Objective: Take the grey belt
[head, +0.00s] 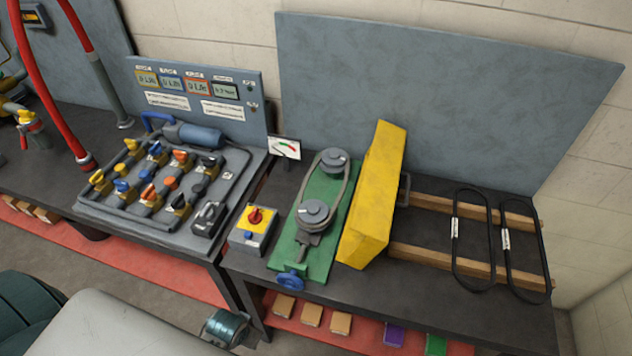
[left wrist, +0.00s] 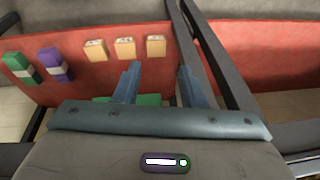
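The grey belt (head: 347,186) runs as a loop around two grey pulleys, an upper one (head: 333,160) and a lower one (head: 315,212), on a green plate (head: 292,256) on the bench. A blue handwheel (head: 290,281) sits at the plate's front end. A yellow guard (head: 372,200) stands tilted just right of the plate. My left gripper (left wrist: 163,80) is open and empty in the left wrist view, with the lower red shelf beyond its fingers. It is well away from the belt. My right gripper is in neither view.
Two black belts (head: 456,242) with white tags lie over wooden bars (head: 440,263) at right. A red-and-yellow switch box (head: 254,229) stands left of the plate. A valve panel (head: 150,180) is farther left. Blocks (left wrist: 125,47) lie on the lower red shelf (left wrist: 250,60), beside a dark bench leg.

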